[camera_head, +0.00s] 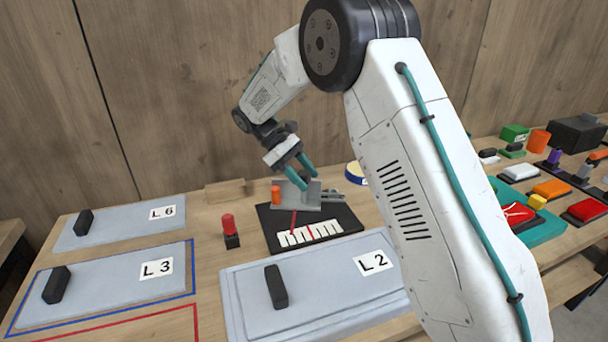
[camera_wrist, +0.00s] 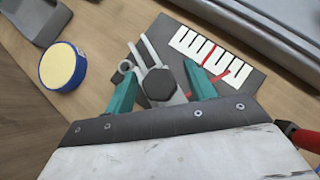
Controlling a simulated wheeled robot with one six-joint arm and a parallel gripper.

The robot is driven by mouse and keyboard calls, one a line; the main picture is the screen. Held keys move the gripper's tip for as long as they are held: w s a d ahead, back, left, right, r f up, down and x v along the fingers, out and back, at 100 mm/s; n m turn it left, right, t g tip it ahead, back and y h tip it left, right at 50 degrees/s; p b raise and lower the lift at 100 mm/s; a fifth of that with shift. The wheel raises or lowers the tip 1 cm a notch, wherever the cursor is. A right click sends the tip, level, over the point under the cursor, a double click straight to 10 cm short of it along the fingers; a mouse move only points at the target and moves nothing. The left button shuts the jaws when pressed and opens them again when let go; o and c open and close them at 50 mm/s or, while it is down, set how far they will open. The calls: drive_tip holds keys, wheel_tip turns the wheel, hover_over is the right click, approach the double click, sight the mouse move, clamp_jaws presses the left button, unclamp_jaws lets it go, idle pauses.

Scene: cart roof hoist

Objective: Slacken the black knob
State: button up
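The black knob (camera_wrist: 158,84) shows in the wrist view as a dark, many-sided head on a grey metal fixture (camera_wrist: 147,52). My gripper (camera_wrist: 159,70) has its two teal fingers apart, one on each side of the knob, with a visible gap at least on the left. Whether the fingers are level with the knob or above it, I cannot tell. A black plate (camera_head: 270,222) with a white scale and red marks lies in front of the fixture.
An orange cylinder (camera_head: 276,195) stands at the fixture's left. A red-topped post (camera_head: 229,226) stands nearby. Grey panels L2 (camera_head: 330,300), L3 (camera_head: 110,285) and L6 (camera_head: 120,225) carry black handles. A blue-rimmed yellow disc (camera_wrist: 61,66) lies beside the fixture. Coloured switches (camera_head: 550,190) crowd the right.

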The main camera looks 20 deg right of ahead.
drive_tip(key=shift+r, duration=0.1)
drive_tip(key=v, duration=0.7)
drive_tip(key=shift+w+a+r, duration=0.2)
drive_tip(key=shift+w+a, duration=0.05)
